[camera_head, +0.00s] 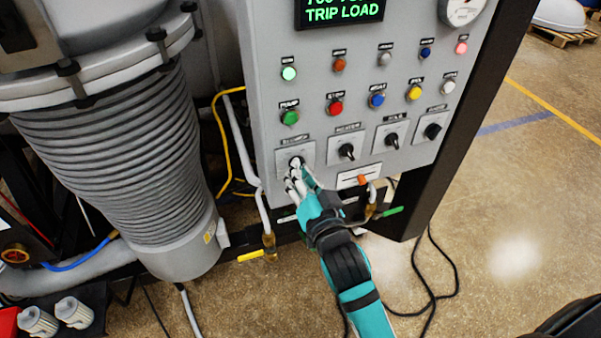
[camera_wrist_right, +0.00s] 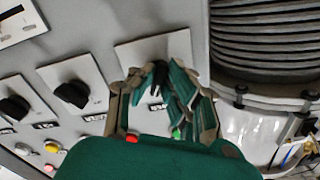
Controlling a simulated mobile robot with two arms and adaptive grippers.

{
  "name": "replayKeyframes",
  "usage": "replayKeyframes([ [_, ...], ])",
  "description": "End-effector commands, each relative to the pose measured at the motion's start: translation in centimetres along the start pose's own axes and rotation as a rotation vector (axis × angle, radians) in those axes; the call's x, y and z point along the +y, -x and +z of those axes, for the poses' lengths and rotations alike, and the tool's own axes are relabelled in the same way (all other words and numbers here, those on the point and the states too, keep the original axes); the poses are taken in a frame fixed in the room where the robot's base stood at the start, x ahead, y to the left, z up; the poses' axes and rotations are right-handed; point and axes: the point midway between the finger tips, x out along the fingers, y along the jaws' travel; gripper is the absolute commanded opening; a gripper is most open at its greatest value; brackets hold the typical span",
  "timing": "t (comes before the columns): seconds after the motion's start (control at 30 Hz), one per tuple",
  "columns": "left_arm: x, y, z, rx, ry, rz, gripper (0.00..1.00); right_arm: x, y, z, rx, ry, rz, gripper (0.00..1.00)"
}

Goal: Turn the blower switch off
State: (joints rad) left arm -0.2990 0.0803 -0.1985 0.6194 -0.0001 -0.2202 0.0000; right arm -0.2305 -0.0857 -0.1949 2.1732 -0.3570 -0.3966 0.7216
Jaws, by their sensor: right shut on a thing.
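The blower switch (camera_head: 296,161) is the leftmost of several black rotary knobs in the lower row of the grey control panel (camera_head: 262,100). It sits on a light square plate (camera_head: 284,158). My right gripper (camera_head: 298,173) reaches up from below and is shut on this knob, its fingers hiding most of it. In the right wrist view the gripper (camera_wrist_right: 158,82) closes around the knob in front of its plate (camera_wrist_right: 180,46). The knob's exact angle is hard to tell. My left gripper is not in view.
Other knobs (camera_head: 347,151) sit to the right, with colored push buttons (camera_head: 335,105) above. A display (camera_head: 340,10) reads "TRIP LOAD". A ribbed grey cylinder (camera_head: 115,150) stands left. Pipes with a yellow-handled valve (camera_head: 250,256) run below the panel.

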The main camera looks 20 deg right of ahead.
Motion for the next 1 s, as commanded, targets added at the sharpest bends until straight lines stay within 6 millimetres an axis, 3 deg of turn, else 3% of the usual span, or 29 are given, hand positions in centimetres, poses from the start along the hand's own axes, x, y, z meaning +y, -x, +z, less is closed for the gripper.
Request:
replayKeyframes([
  [0.37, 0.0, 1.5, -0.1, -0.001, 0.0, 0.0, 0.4, 0.0, 0.0, -0.2, -0.001, 0.164, 0.002, 0.0],
  [1.0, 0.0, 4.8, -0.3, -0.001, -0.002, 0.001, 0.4, 0.2, 0.0, -0.3, -0.001, 0.748, 0.001, 0.0],
])
